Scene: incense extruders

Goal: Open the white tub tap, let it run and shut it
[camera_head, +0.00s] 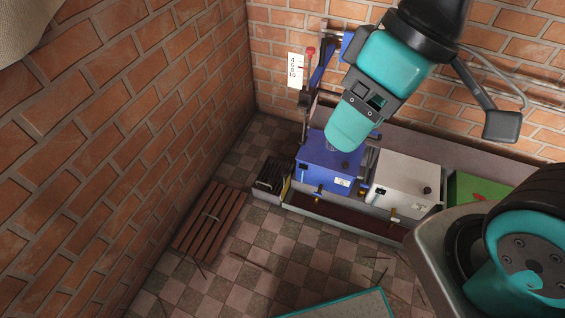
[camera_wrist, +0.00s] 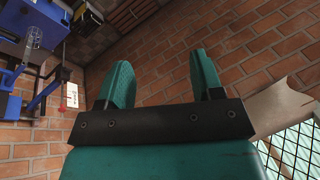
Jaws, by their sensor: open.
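The white tub (camera_head: 402,176) stands on a low ledge at the back wall in the head view, with a dark knob on its top. The white tub is not in the wrist view.
A blue tub (camera_head: 325,160) with its own tap stands left of the white one, and a green tub (camera_head: 475,192) right. A red-knobbed lever (camera_head: 310,52) rises behind. A slatted wooden rack (camera_head: 210,218) lies on the left. The checkered floor in front is mostly clear.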

